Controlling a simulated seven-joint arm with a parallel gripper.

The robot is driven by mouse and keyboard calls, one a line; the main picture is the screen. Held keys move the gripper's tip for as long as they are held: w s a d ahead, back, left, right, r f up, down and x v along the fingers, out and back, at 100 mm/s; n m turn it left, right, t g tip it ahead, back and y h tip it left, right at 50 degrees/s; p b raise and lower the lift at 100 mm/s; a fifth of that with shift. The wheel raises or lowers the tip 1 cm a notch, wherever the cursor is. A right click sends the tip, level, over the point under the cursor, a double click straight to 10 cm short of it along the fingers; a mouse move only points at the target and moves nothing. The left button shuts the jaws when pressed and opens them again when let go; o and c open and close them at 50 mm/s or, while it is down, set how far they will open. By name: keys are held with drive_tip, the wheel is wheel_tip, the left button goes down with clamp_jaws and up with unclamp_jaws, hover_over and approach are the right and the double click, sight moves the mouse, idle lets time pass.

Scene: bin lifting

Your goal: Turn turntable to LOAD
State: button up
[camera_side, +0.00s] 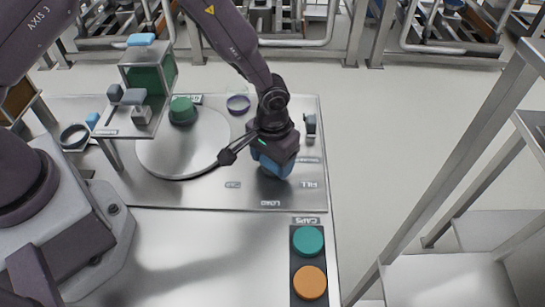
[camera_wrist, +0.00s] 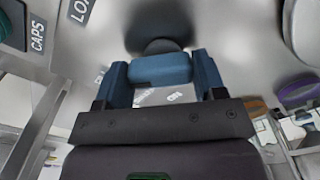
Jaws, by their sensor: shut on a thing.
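My gripper (camera_side: 272,168) is low over the right part of the metal plate, among the labels LOAD (camera_side: 270,203), FILL (camera_side: 309,184) and CAP (camera_side: 232,184). In the wrist view its two blue fingers (camera_wrist: 161,75) are shut on a blue knob (camera_wrist: 160,68) between them. A dark round base (camera_wrist: 158,45) shows behind the knob. The gripper hides the knob in the side view, so I cannot tell which label it points to. The turntable (camera_side: 160,155) is a pale grey disc left of my gripper. A green round piece (camera_side: 183,108) sits near its far edge.
A teal disc (camera_side: 308,240) and an orange disc (camera_side: 310,282) lie in a dark CAPS tray at front right. A raised stand with a green box (camera_side: 150,78) is at the left. Open floor lies right of the table.

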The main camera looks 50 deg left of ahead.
drive_tip(key=m, duration=0.4)
drive_tip(key=shift+m, duration=0.3)
drive_tip(key=shift+s+m, duration=0.15)
drive_tip(key=shift+m, duration=2.45)
drive_tip(key=o, duration=0.9)
wheel_tip(320, 180, up, 13)
drive_tip(key=shift+r, duration=0.1)
